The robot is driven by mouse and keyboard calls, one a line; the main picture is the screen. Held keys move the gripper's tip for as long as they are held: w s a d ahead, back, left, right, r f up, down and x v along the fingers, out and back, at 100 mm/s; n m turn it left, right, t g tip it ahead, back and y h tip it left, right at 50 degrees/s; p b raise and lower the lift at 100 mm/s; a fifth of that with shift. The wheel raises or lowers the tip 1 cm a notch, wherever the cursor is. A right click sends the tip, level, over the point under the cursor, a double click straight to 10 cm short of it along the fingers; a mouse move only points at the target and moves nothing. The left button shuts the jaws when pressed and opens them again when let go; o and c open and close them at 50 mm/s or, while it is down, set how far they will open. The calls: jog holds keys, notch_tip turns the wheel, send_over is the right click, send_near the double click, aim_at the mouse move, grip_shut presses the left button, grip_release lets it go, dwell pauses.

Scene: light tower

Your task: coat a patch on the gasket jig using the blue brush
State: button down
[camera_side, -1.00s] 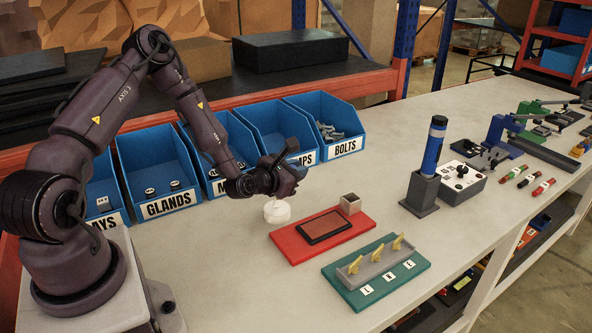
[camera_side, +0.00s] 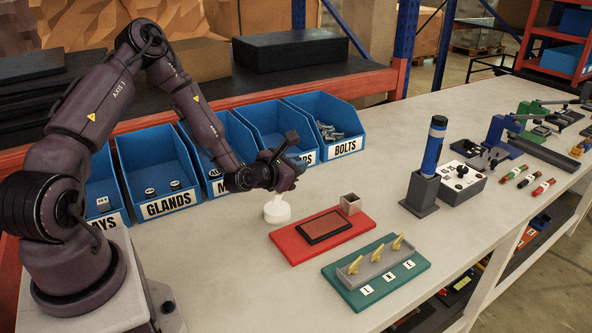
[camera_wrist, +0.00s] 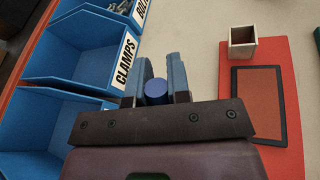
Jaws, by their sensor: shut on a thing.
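My gripper (camera_side: 282,184) is shut on the blue brush (camera_wrist: 156,91), whose round blue end shows between the two fingers in the wrist view. In the side view my gripper hides most of the brush, and its bristles cannot be made out. A white round pot (camera_side: 277,211) stands on the bench directly below my gripper. A red board (camera_side: 290,246) lies right of the pot, with a dark-framed, red-brown flat patch (camera_side: 325,227) on it; it looks like the gasket jig. The patch also shows at the right of the wrist view (camera_wrist: 258,100).
A small open square box (camera_side: 350,205) stands on the red board's far corner. A green board (camera_side: 378,285) with yellow toggles lies in front. Blue bins (camera_side: 157,170) line the back.

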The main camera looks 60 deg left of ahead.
jog(key=shift+r, duration=2.65)
